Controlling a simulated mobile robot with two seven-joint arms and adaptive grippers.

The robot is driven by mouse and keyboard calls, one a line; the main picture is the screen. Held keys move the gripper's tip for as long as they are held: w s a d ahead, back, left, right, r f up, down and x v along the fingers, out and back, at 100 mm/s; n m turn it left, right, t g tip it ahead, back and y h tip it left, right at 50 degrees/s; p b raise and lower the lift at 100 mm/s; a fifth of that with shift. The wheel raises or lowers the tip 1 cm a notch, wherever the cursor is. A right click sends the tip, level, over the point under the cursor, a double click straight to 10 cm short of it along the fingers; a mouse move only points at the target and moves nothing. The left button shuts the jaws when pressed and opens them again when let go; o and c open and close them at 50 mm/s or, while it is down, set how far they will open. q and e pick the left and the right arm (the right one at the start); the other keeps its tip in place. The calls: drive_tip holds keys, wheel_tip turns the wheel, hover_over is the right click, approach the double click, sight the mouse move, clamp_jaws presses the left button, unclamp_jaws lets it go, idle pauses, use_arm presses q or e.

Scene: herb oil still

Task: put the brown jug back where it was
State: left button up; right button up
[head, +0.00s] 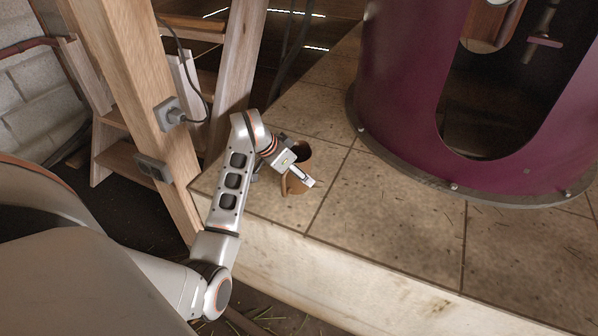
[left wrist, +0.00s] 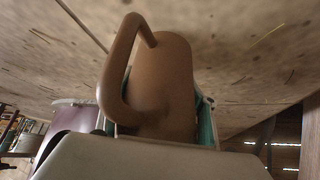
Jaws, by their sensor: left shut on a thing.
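The brown jug (head: 297,183) is at the left end of the tiled ledge in the head view, partly hidden by my left gripper (head: 297,168). Its dark open mouth faces up and it looks upright. In the left wrist view the jug (left wrist: 165,85) fills the middle, with its loop handle on the left side of the picture. The left gripper (left wrist: 158,118) is shut on the jug's body, with greenish finger pads showing at either side. Whether the jug's base touches the tiles cannot be told. My right gripper is in neither view.
The tiled ledge (head: 390,230) is clear in front and to the right of the jug. A large purple still body (head: 400,90) with an arched opening stands behind right. A wooden post (head: 135,100) with sockets and a cable stands at the left, beside wooden steps (head: 120,160).

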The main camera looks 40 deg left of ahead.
use_arm(q)
drive_tip(key=o, duration=1.4)
drive_tip(key=shift+f, duration=0.15)
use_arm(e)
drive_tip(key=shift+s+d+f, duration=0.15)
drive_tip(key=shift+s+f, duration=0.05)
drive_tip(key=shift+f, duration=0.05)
use_arm(q)
drive_tip(key=shift+r, duration=0.45)
drive_tip(key=p+v, duration=0.1)
drive_tip(key=v, duration=0.2)
drive_tip(key=shift+w+r, duration=0.15)
drive_tip(key=p+v, duration=0.3)
drive_tip(key=v, duration=0.5)
drive_tip(key=shift+s+p, duration=0.3)
drive_tip(key=shift+s, duration=0.1)
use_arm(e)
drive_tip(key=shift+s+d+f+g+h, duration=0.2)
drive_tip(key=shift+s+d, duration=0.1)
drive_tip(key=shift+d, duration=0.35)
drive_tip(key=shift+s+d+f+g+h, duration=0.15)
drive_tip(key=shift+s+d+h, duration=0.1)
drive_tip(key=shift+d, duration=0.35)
